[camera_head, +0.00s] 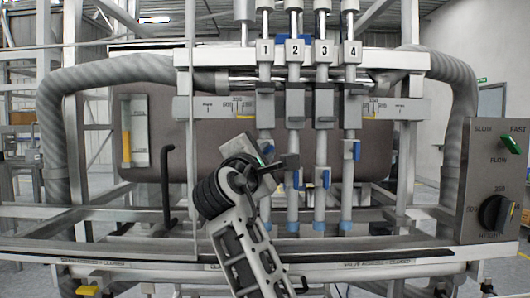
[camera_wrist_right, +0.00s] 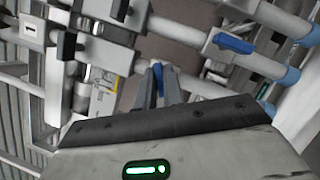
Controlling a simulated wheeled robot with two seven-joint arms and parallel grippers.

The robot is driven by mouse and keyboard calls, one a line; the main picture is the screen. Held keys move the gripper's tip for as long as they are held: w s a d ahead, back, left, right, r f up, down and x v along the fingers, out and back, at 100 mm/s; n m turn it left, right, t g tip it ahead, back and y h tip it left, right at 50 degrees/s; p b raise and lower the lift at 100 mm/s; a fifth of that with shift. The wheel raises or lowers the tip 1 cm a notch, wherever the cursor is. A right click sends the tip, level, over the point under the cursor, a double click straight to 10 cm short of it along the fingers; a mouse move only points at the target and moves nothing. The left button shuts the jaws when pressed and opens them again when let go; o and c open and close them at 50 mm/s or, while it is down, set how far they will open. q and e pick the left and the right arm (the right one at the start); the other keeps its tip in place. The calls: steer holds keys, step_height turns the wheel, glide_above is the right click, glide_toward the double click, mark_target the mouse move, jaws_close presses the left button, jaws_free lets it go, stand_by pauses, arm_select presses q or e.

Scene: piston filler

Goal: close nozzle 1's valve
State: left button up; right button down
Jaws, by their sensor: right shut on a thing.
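Nozzle 1 (camera_head: 265,205) is the leftmost of the numbered vertical nozzles, under label 1 (camera_head: 265,50). In the head view its valve is hidden behind my right gripper (camera_head: 279,163). In the right wrist view the fingers (camera_wrist_right: 163,88) are closed around a small blue valve handle (camera_wrist_right: 158,73), of which only the end shows between them. The handle's exact angle is hard to tell. My left gripper is in neither view.
Blue valve handles of nozzle 2 (camera_head: 296,179), nozzle 3 (camera_head: 326,178) and nozzle 4 (camera_head: 356,150) stand close to the right. A neighbouring blue handle (camera_wrist_right: 233,43) shows in the wrist view. A control box (camera_head: 492,180) is at the far right; a rail (camera_head: 130,252) runs in front.

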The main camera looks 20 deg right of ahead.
steer(key=m+g, duration=0.1)
steer(key=m, duration=0.2)
steer(key=m+g+y, duration=0.1)
steer(key=m, duration=0.2)
steer(key=shift+m+g, duration=0.3)
stand_by(0.4)
steer(key=c, duration=1.5)
jaws_free()
